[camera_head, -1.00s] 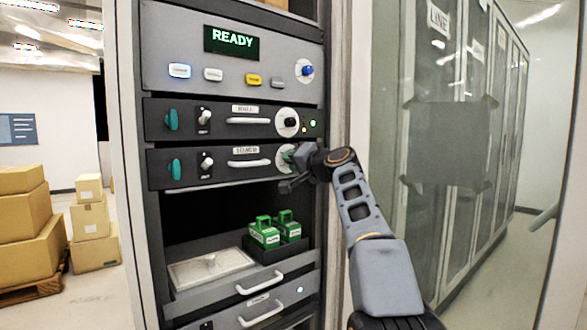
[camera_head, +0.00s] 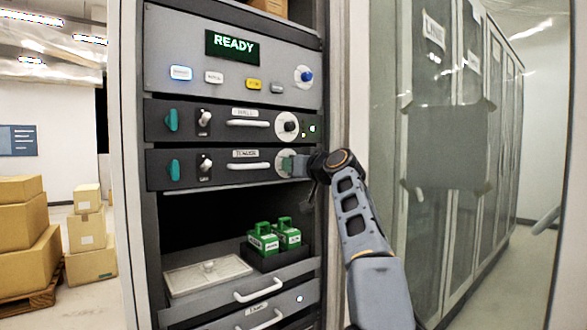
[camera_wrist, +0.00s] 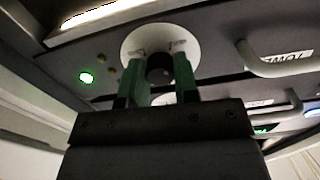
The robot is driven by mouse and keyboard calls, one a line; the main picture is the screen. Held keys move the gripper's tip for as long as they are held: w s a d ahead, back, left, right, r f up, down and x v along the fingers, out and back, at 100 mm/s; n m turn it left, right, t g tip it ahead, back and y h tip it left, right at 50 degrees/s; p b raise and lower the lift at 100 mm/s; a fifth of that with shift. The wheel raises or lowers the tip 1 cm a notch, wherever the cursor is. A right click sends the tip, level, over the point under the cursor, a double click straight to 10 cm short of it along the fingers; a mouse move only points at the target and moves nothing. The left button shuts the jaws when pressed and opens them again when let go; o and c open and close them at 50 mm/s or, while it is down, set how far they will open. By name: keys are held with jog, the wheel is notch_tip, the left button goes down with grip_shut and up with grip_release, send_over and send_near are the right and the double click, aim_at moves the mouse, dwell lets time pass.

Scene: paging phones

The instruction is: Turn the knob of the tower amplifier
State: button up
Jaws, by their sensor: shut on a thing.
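The tower amplifier (camera_head: 220,181) is the lower of two dark amplifier panels in the rack, with a white handle and a label above it. Its knob sits on a round white dial (camera_head: 281,155) at the panel's right end. My gripper (camera_head: 290,165) is at this dial and mostly hides the knob in the head view. In the wrist view, the dark round knob (camera_wrist: 159,69) lies between the two green fingers of my gripper (camera_wrist: 157,63), which is shut on it. The knob's pointer mark cannot be read. A green light (camera_wrist: 86,77) glows beside the dial.
A similar amplifier (camera_head: 210,117) with its own dial sits directly above. A panel with a READY display (camera_head: 232,46) tops the rack. Glass-door cabinets (camera_head: 450,130) stand to the right.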

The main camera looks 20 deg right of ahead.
jog(key=shift+n, duration=0.5)
jog(key=o, duration=0.9)
jog(key=b+v, duration=0.4)
jog(key=v, duration=0.9)
jog(key=shift+s+d+b, duration=0.15)
jog(key=shift+s+b, duration=0.15)
jog(key=shift+s, duration=0.05)
